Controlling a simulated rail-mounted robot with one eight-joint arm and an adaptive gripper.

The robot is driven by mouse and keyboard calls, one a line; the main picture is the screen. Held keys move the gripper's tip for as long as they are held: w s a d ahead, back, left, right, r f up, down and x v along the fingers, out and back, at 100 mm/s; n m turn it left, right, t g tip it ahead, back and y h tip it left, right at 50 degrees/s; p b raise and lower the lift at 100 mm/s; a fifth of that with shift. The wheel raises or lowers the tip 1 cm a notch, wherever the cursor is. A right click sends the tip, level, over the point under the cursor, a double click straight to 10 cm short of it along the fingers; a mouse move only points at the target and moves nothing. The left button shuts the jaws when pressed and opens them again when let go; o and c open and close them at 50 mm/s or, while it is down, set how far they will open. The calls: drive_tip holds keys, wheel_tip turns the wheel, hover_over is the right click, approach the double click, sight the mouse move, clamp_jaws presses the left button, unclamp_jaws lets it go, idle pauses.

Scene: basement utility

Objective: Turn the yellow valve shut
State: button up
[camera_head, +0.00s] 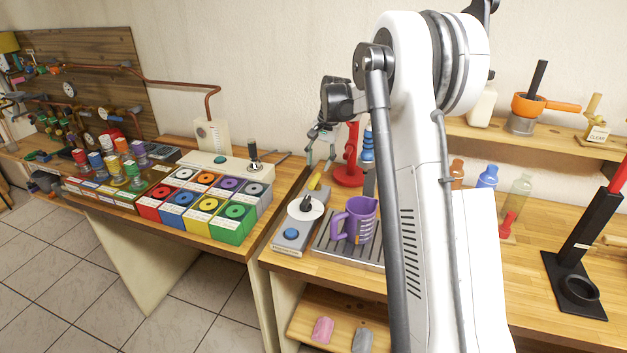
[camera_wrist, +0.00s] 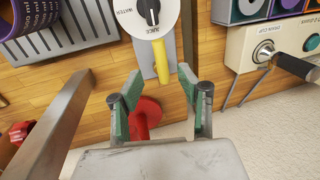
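Pipework with several small valves (camera_head: 70,125) is on the wooden board at the far left in the head view. The valves are too small for me to tell which is yellow. My gripper (camera_head: 322,145) is above the back of the right bench, far from that pipework. In the wrist view my gripper (camera_wrist: 165,105) is open, with green pads apart and nothing held. A yellow bar (camera_wrist: 161,62) sticks out beside the white dial (camera_wrist: 147,15) just beyond the fingertips. It also shows in the head view (camera_head: 315,180); I cannot tell whether it is a valve handle.
A red stand (camera_head: 349,172) is close to the gripper; its base (camera_wrist: 147,110) shows between the fingers. A purple jug (camera_head: 360,218) stands on a grey rack. Coloured boxes (camera_head: 233,223) fill the left bench's near end. A copper pipe (camera_head: 180,84) runs along the wall.

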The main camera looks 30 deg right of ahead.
sight(313, 181)
drive_tip(key=f, duration=0.5)
drive_tip(key=w+a+f+p, duration=0.1)
drive_tip(key=f, duration=0.2)
drive_tip(key=shift+w+a, duration=0.1)
drive_tip(key=shift+c, duration=0.3)
clamp_jaws()
